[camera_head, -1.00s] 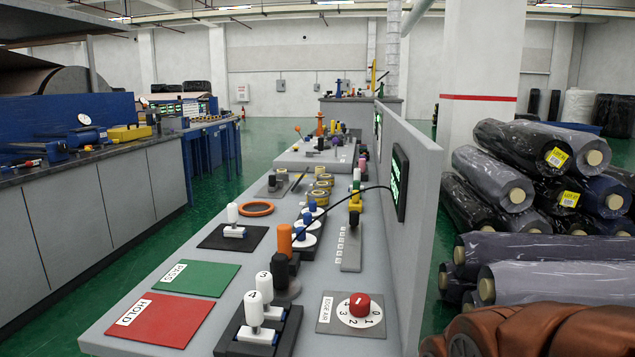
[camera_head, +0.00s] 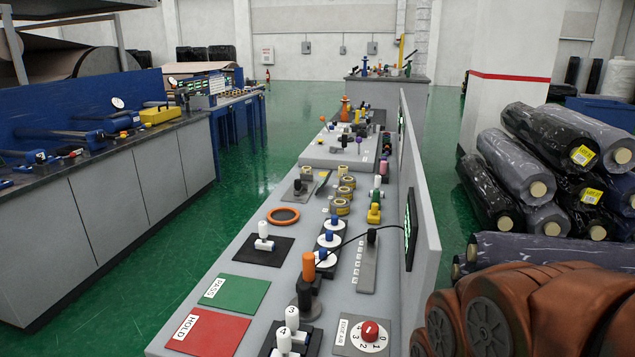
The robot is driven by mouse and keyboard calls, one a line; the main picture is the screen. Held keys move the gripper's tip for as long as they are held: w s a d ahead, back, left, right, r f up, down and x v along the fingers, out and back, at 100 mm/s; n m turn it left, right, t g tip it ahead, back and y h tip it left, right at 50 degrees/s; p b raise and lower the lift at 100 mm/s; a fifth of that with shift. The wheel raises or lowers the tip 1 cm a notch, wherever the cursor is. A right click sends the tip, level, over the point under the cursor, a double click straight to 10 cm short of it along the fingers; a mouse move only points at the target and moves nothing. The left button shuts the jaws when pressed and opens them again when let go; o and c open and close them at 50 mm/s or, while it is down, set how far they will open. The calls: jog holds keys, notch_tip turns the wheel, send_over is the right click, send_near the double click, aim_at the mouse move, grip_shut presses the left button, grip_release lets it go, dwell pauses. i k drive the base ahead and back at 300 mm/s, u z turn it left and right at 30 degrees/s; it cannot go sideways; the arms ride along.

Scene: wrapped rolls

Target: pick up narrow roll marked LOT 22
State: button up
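Several wrapped rolls are stacked at the right in the head view. They include a black-wrapped roll (camera_head: 545,135) on top, a grey-wrapped roll (camera_head: 510,165) at the left of the pile, and a dark roll (camera_head: 545,246) lower down. Two rolls show yellow labels, but the print is too small to read. I cannot tell which roll is marked LOT 22 or which is the narrow one. Copper-brown rounded parts hide the lower part of the pile. My gripper is not in view.
A long grey console (camera_head: 225,335) with knobs and coloured panels runs up the middle, with an upright panel (camera_head: 420,210) on its right side. A grey workbench (camera_head: 110,200) stands at the left. Green floor (camera_head: 230,190) is clear between them. A white pillar (camera_head: 510,50) stands behind the rolls.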

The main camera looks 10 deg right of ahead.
aim_at(340, 206)
jog(key=u, duration=2.3)
jog(key=i, duration=2.75)
jog(key=z, duration=2.1)
jog(key=i, duration=2.65)
jog(key=z, duration=1.05)
